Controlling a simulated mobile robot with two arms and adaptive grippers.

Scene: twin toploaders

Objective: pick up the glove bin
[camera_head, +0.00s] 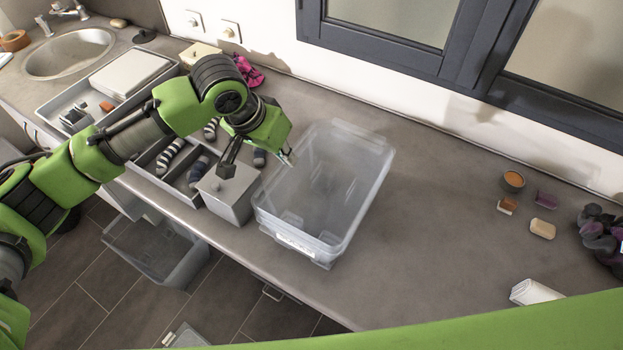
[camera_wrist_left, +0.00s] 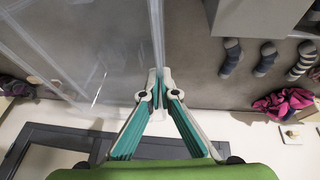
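The glove bin, a clear empty-looking plastic bin (camera_head: 345,185) with a small white label on its front, is at the middle of the counter, its front close to the counter's front edge. I cannot read the label or tell whether its base touches the counter. My left gripper (camera_head: 289,160) is at the bin's left wall. In the left wrist view, the left gripper's fingertips (camera_wrist_left: 158,82) come together on the thin wall of the bin (camera_wrist_left: 100,45), one finger on each side. My right gripper is not in view.
A grey lidded box (camera_head: 229,190) stands close left of the bin, beside a divided tray with socks (camera_head: 171,155). A pink cloth (camera_head: 247,72) lies behind. Counter right of the bin is clear up to a soap bar (camera_head: 542,229), a small jar (camera_head: 513,180) and a white roll (camera_head: 535,292).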

